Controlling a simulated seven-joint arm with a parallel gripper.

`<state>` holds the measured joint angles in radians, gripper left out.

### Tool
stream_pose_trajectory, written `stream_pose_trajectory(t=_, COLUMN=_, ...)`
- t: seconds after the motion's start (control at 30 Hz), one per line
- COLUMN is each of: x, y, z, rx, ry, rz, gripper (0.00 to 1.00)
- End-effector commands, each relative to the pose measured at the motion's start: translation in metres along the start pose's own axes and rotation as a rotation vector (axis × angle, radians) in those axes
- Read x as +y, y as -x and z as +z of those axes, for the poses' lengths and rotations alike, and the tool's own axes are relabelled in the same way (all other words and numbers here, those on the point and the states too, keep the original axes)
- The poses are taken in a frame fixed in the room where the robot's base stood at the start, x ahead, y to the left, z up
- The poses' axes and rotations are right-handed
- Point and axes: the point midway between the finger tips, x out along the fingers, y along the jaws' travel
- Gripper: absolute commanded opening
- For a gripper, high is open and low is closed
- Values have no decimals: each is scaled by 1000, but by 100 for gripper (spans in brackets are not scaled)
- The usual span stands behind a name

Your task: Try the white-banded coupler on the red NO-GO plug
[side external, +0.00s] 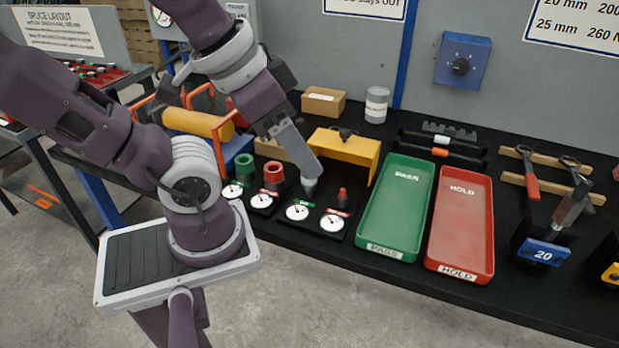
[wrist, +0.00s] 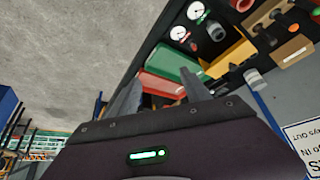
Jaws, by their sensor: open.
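A small grey coupler (side external: 309,187) with a pale top stands upright at the gauge station with the green label. It also shows in the wrist view (wrist: 217,32); I cannot make out its white band for sure. The red NO-GO plug (side external: 342,196) stands bare just to its right, behind a dial with a red label. My gripper (side external: 315,170) is open and empty. In the side view its fingertips overlap the space just above the coupler. In the wrist view my open gripper (wrist: 162,76) has the coupler off to the upper right, not between the fingers.
A green PASS tray (side external: 362,235) and a red HOLD tray (side external: 462,266) lie empty on the right. A yellow bracket (side external: 348,143) stands behind the plugs. Green (side external: 243,167) and red (side external: 274,174) ring gauges stand left. White dials (side external: 297,211) line the front.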

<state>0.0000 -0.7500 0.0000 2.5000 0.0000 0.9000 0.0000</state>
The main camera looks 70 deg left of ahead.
Motion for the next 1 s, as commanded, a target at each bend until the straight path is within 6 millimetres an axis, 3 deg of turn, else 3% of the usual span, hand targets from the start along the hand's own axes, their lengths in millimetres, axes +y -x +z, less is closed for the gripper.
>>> stream_pose_trajectory(t=0.07, x=-2, y=-2, z=-2, rx=-9, ry=21, rz=-10, gripper=56)
stream_pose_trajectory(t=0.17, x=-22, y=-21, z=-19, rx=-83, ry=186, rz=-83, gripper=56)
stream_pose_trajectory(t=0.33, x=-100, y=-86, z=-44, rx=-271, ry=713, rz=-247, gripper=56)
stream_pose_trajectory(t=0.4, x=-132, y=-112, z=-40, rx=-332, ry=914, rz=-284, gripper=56)
stream_pose_trajectory(t=0.53, x=-173, y=-146, z=-26, rx=-399, ry=1180, rz=-316, gripper=56)
stream_pose_trajectory(t=0.67, x=-187, y=-161, z=-16, rx=-422, ry=1281, rz=-322, gripper=56)
stream_pose_trajectory(t=1.0, x=-178, y=-208, z=13, rx=-425, ry=1281, rz=-322, gripper=56)
